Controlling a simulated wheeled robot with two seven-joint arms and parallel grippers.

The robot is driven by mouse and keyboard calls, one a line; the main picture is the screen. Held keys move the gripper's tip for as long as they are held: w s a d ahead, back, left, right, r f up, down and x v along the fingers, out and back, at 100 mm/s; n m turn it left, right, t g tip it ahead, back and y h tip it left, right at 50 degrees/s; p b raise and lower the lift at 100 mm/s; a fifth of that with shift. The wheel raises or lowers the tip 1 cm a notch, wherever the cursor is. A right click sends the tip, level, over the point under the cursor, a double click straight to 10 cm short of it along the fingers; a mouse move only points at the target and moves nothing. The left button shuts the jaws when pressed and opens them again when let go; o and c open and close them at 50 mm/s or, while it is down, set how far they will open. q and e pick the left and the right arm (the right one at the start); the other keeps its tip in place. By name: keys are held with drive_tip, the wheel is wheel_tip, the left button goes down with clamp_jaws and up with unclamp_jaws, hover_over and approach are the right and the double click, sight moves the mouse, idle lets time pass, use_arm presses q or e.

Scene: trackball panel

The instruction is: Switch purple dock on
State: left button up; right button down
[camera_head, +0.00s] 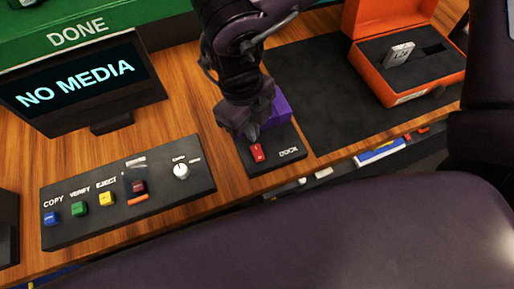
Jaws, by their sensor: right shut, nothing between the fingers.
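The purple dock (281,107) stands on a black base marked "DOCK" (288,152), right of the middle of the desk. Most of its purple block is hidden behind my right gripper. A small red switch (257,152) sits on the front left of the base. My right gripper (252,137) is shut and empty, pointing down just behind the red switch. I cannot tell whether the fingertips touch the switch. The monitor (80,82) at the left reads "NO MEDIA". My left gripper is not in view.
A black button panel (95,225) with blue, green and yellow buttons, a dark red switch and a white knob lies front left. An orange case (424,91) stands open at the back right with a grey-white device (398,54) inside. A dark mat (325,95) is clear.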

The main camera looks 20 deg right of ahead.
drive_tip(key=shift+f+b, duration=0.8)
drive_tip(key=shift+f, duration=0.35)
drive_tip(key=shift+r, duration=0.15)
wheel_tip(320, 180, up, 7)
drive_tip(key=p, duration=0.6)
idle(0.7)
